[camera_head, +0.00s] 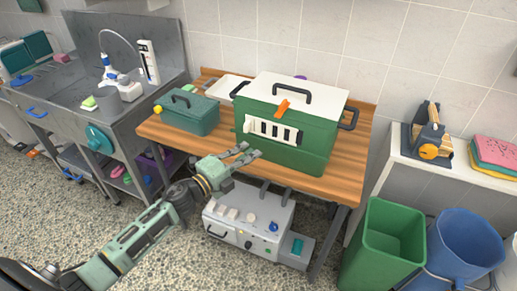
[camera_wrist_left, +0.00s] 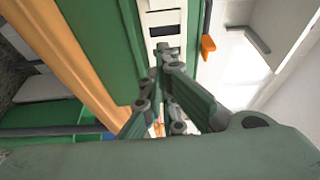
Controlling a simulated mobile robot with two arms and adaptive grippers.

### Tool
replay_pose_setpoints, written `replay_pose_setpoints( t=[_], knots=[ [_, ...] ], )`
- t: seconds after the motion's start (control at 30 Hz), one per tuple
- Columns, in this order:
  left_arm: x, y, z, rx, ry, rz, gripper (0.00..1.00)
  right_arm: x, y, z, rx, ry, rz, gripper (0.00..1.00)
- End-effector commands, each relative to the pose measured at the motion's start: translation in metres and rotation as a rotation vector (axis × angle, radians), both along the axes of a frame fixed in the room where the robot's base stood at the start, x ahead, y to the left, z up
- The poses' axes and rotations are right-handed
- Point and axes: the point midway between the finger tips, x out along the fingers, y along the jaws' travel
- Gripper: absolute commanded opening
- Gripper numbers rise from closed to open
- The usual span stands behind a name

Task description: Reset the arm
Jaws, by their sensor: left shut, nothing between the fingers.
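My left arm comes in from the lower left in the head view. Its gripper (camera_head: 243,153) is shut and empty, just in front of the large green box's front face near the wooden table's front edge. In the left wrist view the gripper fingers (camera_wrist_left: 163,80) are close together, with the green box (camera_wrist_left: 108,40) and its white slotted panel (camera_wrist_left: 165,18) beyond them. I cannot tell whether the fingertips touch the box. My right gripper is not in view.
The wooden table (camera_head: 180,140) also holds a small dark green case (camera_head: 190,115). A grey machine (camera_head: 250,220) stands beneath. A green bin (camera_head: 385,245) and a blue bin (camera_head: 465,245) stand at right. A metal sink (camera_head: 125,45) is at left. Speckled floor lies open in front.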

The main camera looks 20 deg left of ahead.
Motion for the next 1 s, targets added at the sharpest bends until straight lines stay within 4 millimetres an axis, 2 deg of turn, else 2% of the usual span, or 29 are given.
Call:
replay_pose_setpoints(
  t=[0.1, 0.17, 0.47, 0.57, 0.67, 0.77, 0.8, 0.87, 0.9, 1.0],
  knots=[
    [-0.018, 0.006, -0.003, -0.001, 0.001, -0.002, 0.00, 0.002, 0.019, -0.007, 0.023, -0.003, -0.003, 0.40],
    [-0.024, 0.009, -0.002, -0.001, 0.000, -0.001, 0.00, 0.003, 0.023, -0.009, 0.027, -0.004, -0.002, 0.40],
    [-0.033, 0.013, -0.001, -0.003, 0.002, 0.000, 0.00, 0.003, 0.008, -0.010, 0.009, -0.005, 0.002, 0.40],
    [-0.033, 0.019, -0.017, -0.031, 0.038, 0.025, 0.00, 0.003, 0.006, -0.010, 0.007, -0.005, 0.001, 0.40],
    [-0.036, 0.032, -0.061, -0.106, 0.131, 0.091, 0.00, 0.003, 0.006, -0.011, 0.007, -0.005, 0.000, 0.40],
    [-0.048, 0.051, -0.127, -0.212, 0.270, 0.193, 0.00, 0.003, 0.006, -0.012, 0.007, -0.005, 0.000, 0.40],
    [-0.056, 0.057, -0.157, -0.260, 0.330, 0.239, 0.00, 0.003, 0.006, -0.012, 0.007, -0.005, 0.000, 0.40],
    [-0.072, 0.065, -0.199, -0.326, 0.419, 0.308, 0.00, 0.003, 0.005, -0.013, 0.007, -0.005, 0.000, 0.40],
    [-0.085, 0.069, -0.228, -0.368, 0.477, 0.353, 0.00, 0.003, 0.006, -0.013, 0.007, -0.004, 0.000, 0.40],
    [-0.123, 0.073, -0.295, -0.464, 0.619, 0.468, 0.00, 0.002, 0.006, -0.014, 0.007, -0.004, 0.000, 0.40]
  ],
)
